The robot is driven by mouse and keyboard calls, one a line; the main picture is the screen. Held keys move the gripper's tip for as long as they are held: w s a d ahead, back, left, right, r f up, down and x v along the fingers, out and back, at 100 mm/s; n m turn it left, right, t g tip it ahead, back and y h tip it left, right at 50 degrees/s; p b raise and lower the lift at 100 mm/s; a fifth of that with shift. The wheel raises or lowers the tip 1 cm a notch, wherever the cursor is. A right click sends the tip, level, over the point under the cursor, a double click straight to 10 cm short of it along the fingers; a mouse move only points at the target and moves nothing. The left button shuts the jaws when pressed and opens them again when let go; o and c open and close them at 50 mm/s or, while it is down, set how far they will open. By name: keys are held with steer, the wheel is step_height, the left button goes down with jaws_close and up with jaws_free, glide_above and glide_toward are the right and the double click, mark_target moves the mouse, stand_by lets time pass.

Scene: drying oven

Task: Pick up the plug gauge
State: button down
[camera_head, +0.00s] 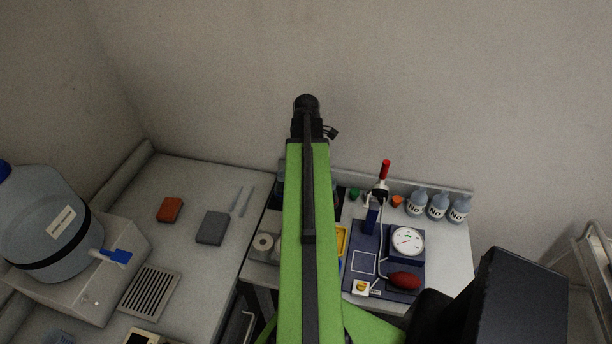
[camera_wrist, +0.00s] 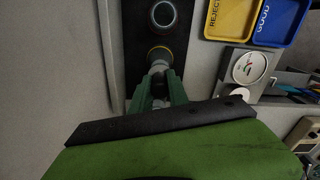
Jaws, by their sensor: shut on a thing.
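My gripper (camera_wrist: 160,88) shows in the wrist view, with its two green fingers shut on a grey and black piece between them, which I take to be the plug gauge (camera_wrist: 158,70). Its grey end shows just beyond the fingertips, next to a yellow-ringed round feature (camera_wrist: 160,54) on a dark block (camera_wrist: 141,32). I cannot tell whether the gauge still touches the block. The fingers hide much of it. In the head view my green arm covers the gripper and the gauge.
A yellow REJECT tray (camera_wrist: 230,20) and a blue GOOD tray (camera_wrist: 279,20) lie right of the block. In the head view, a dial stand (camera_head: 407,241), a red bulb (camera_head: 405,281) and several bottles (camera_head: 438,207) stand right of my arm. A large jug (camera_head: 45,225) is at left.

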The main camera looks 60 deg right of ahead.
step_height(320, 180, up, 5)
steer(key=p, duration=0.4)
steer(key=shift+f+p, duration=0.2)
steer(key=shift+p, duration=0.15)
steer(key=s+d+r+p, duration=0.3)
steer(key=s+r+p, duration=0.3)
steer(key=s, duration=0.5)
steer(key=shift+s+d+r, duration=0.15)
steer(key=shift+r, duration=0.05)
step_height(320, 180, up, 4)
steer(key=p, duration=0.3)
steer(key=shift+f+p, duration=0.25)
steer(key=shift+p, duration=0.15)
